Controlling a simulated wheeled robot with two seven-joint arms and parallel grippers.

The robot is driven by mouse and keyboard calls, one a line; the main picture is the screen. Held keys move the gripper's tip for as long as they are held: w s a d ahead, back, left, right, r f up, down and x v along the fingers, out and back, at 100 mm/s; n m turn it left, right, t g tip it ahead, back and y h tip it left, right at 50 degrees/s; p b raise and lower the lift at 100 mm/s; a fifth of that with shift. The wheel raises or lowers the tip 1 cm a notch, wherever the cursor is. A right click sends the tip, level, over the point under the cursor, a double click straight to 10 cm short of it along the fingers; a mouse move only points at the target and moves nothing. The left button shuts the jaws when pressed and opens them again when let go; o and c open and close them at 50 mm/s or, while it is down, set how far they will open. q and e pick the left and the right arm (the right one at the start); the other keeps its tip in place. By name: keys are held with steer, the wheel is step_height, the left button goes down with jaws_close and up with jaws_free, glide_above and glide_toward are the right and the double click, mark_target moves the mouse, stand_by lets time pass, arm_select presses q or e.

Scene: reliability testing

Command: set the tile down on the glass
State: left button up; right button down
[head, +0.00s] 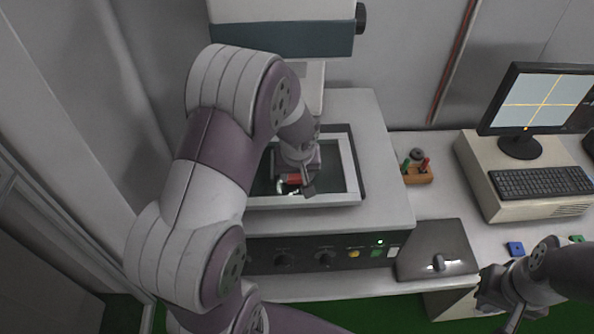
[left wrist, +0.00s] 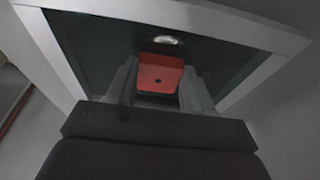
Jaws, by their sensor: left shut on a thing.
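The glass is set in a pale square frame and also shows in the left wrist view (left wrist: 95,38). I cannot tell whether the tile touches the glass. My left arm hides the left part of the frame. My right gripper (head: 497,302) is at the lower right, away from the glass; its opening is unclear.
The pale frame (head: 352,170) surrounds the glass, and a machine head (head: 285,38) overhangs behind. A small tool holder (head: 417,174), a monitor (head: 540,100), a keyboard (head: 541,182), a grey lidded box (head: 437,250) and a blue block (head: 515,248) are to the right.

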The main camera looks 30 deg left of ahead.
arm_select(q)
steer(key=shift+s+f, duration=0.1)
steer(key=shift+f, duration=0.1)
steer(key=o, duration=0.9)
steer(key=shift+o, duration=1.2)
steer(key=shift+w, duration=0.2)
steer(key=shift+s+r, duration=0.1)
steer(key=shift+r, duration=0.4)
steer(key=b+v, duration=0.2)
steer(key=v, duration=0.9)
steer(key=s+d+f+m, duration=0.3)
steer(key=s, duration=0.2)
steer(key=s+d+f+m+g+h, duration=0.1)
steer(key=s+d+f+m, duration=0.2)
steer(key=s, duration=0.3)
steer(key=shift+d+f+h, duration=0.3)
steer(key=shift+d+f, duration=0.05)
steer(key=shift+f, duration=0.05)
